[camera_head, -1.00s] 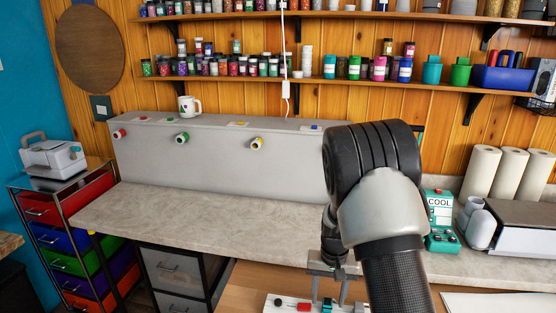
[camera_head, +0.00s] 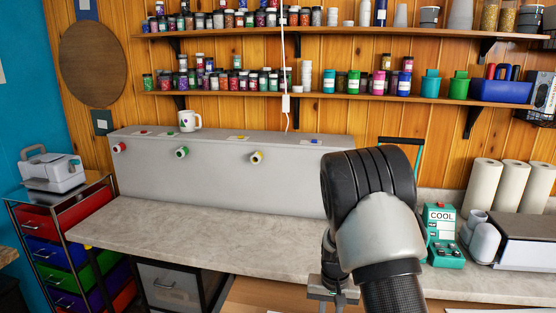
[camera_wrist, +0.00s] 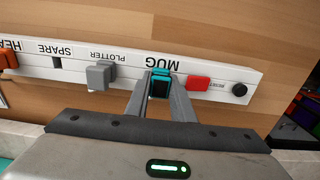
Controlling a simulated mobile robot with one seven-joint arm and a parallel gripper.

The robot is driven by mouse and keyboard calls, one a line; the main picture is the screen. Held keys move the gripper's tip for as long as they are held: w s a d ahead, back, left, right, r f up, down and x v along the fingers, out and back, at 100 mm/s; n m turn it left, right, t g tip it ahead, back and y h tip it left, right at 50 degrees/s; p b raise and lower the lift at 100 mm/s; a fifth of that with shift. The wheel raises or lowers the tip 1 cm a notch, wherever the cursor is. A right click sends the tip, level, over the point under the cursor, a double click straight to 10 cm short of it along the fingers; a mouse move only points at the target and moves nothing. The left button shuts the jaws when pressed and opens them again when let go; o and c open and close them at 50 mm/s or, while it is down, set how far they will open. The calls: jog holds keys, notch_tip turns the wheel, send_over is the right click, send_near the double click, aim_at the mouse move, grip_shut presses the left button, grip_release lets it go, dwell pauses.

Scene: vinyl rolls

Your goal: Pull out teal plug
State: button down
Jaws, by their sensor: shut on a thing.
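In the wrist view, the teal plug (camera_wrist: 161,74) is at the socket marked MUG on a white power strip (camera_wrist: 132,76). My gripper (camera_wrist: 161,82) is shut on it, one finger on each side. I cannot tell whether the plug is fully seated or partly out. In the head view, my gripper (camera_head: 333,292) is at the bottom edge, and the plug and strip are out of frame.
In the wrist view, a grey plug (camera_wrist: 100,75) sits at PLOTTER and an orange-red plug (camera_wrist: 8,59) at the left end. SPARE is empty. A red switch (camera_wrist: 198,83) and black knob (camera_wrist: 239,90) are at the right. A grey counter (camera_head: 190,220) stands behind.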

dwell(0.4)
jog(key=shift+r+p, duration=1.5)
jog(key=shift+r, duration=0.8)
